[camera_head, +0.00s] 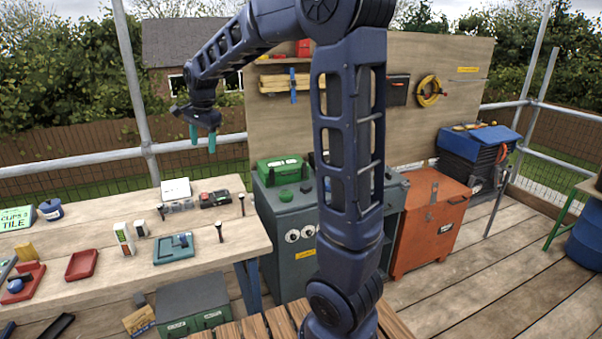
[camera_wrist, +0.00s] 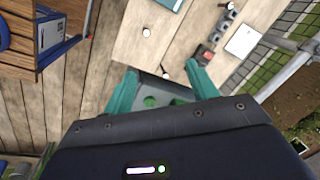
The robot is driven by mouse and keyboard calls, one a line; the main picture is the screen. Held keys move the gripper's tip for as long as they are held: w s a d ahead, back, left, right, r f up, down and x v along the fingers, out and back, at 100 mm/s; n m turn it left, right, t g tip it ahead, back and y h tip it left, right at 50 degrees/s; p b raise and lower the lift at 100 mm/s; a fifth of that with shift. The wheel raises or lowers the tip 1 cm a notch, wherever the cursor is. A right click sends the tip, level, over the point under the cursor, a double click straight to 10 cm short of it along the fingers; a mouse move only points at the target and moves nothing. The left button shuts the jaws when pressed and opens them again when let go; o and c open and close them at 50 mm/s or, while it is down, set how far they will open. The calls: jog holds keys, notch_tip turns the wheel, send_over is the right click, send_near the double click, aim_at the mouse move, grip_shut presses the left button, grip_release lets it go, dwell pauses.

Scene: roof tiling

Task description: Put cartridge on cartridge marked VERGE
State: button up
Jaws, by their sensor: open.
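My gripper (camera_head: 203,140) is raised above the back of the workbench in the head view, its teal fingers pointing down, apart and empty. In the wrist view, my gripper (camera_wrist: 161,72) is open, with the bench edge and a grey cabinet top below it. I cannot make out the word VERGE anywhere. A white and green upright carton (camera_head: 123,238) on the bench may be a cartridge, but its print is too small to read. A smaller white and dark piece (camera_head: 141,229) stands beside it. I cannot tell which things are the cartridges.
The wooden workbench (camera_head: 220,262) holds a teal tray (camera_head: 174,248), a red tray (camera_head: 81,265), a blue tin (camera_head: 51,210) and a red-black device (camera_head: 214,199). Two dark pegs stand near its right end. A grey cabinet (camera_head: 284,222) carries a green case (camera_head: 281,170). An orange cabinet (camera_head: 425,230) stands right.

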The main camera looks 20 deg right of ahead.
jog(key=s+d+f+n+t, duration=0.1)
jog(key=s+d+n, duration=0.4)
jog(key=s+d, duration=0.5)
jog(key=s+d+f+n+t+h, duration=0.1)
jog(key=s+d+n, duration=0.3)
jog(key=s+d, duration=0.7)
jog(key=s, duration=0.7)
jog(key=shift+d+f+n+t, duration=0.2)
jog(key=shift+d+n+t, duration=0.1)
jog(key=shift+n+t, duration=0.1)
